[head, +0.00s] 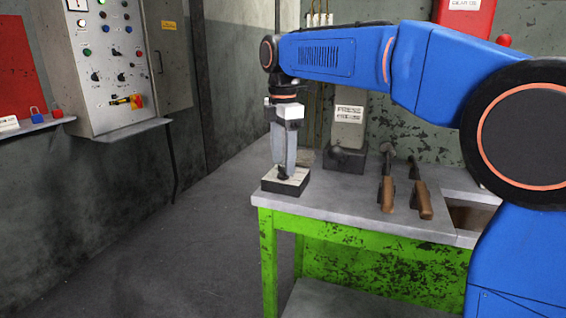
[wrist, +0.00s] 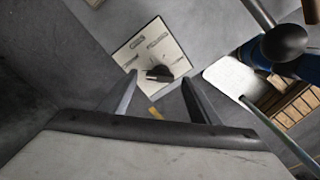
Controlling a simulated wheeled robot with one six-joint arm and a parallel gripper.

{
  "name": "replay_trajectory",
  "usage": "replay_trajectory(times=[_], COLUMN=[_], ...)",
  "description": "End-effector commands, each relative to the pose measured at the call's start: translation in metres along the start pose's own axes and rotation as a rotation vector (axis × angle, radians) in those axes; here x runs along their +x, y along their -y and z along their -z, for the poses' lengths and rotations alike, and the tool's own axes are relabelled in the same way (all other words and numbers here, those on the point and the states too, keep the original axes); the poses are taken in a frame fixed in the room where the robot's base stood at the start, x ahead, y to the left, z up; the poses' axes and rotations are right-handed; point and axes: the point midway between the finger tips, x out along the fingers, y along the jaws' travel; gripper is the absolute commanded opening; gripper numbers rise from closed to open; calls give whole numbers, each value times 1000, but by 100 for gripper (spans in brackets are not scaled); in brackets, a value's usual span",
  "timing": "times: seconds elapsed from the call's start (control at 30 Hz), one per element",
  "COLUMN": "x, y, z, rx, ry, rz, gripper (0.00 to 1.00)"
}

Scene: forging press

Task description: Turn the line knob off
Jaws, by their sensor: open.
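The line knob (wrist: 159,73) is a black knob on a pale square plate with printed labels. In the wrist view its pointer is turned to the lower left part of the plate, but the labels are too blurred to read. In the head view its switch box (head: 286,188) is a low dark block with a pale top at the bench's left corner. My gripper (head: 284,172) points straight down over the box and hides most of the knob. In the wrist view my gripper (wrist: 160,80) is open, with one finger to each side of the knob.
The box stands on a grey-topped green bench (head: 330,187). Two wooden-handled tools (head: 404,195) lie to the right, and a grey labelled press post (head: 347,130) stands behind. A control panel (head: 115,60) hangs on the left wall. Open floor lies left of the bench.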

Motion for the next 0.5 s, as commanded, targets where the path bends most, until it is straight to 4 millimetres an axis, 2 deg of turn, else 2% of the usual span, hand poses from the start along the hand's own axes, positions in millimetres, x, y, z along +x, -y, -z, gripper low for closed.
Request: replay_trajectory(times=[0.17, 0.47, 0.5], x=[11, 13, 13], y=[0, 0, 0], z=[0, 0, 0], rx=[0, 0, 0], ry=[0, 0, 0], rz=[0, -1, -1], gripper=[56, 56, 51])
